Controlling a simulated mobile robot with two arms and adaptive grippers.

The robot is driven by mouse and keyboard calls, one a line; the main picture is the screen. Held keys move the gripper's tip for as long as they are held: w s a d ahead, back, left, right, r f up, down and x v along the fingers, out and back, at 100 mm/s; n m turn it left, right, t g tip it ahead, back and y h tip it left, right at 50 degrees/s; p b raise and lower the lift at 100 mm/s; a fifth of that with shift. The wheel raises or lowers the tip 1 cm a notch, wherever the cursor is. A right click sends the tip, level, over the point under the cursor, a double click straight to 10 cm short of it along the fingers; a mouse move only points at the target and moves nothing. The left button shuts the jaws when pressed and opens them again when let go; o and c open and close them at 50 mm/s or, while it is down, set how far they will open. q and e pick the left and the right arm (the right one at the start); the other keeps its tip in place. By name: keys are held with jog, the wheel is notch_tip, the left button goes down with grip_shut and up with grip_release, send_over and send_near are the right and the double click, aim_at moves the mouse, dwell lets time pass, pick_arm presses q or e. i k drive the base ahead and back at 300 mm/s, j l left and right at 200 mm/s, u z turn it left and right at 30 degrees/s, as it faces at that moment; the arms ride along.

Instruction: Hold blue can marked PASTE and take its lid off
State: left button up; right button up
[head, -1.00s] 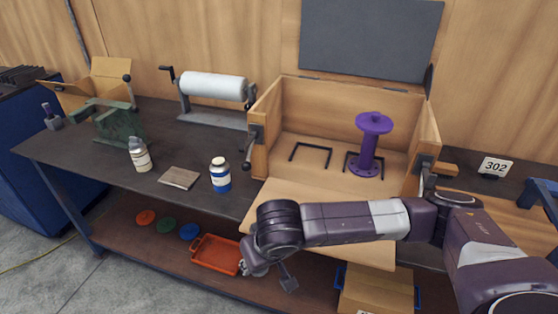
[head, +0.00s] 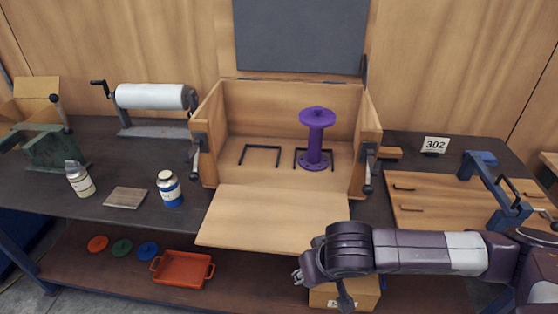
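The blue can (head: 170,189) stands upright on the dark bench, left of the wooden box. It has a pale label band, and a pale lid (head: 165,175) sits on its top. The lettering on the label is too small to read. My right gripper (head: 299,276) is at the end of the arm that comes in from the right. It is low in front of the box's lowered front panel, well to the right of the can and apart from it. Its fingers are small and partly hidden, so their opening is unclear. My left gripper is not in view.
A white bottle (head: 80,179) and a flat wooden block (head: 125,197) are left of the can. The open wooden box (head: 275,215) holds a purple flanged pipe (head: 316,135). The lower shelf carries an orange tray (head: 183,269) and coloured discs (head: 122,247). A green vise (head: 50,148) stands far left.

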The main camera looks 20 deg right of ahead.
aim_at(167, 183)
jog(key=i+j+z, duration=0.15)
jog(key=j+z, duration=0.3)
jog(key=j, duration=0.2)
jog(key=i+j+z, duration=0.1)
jog(key=j+z, duration=0.35)
jog(key=j, duration=0.2)
jog(key=j+z, duration=0.45)
jog(key=j, duration=0.2)
jog(key=k, duration=0.05)
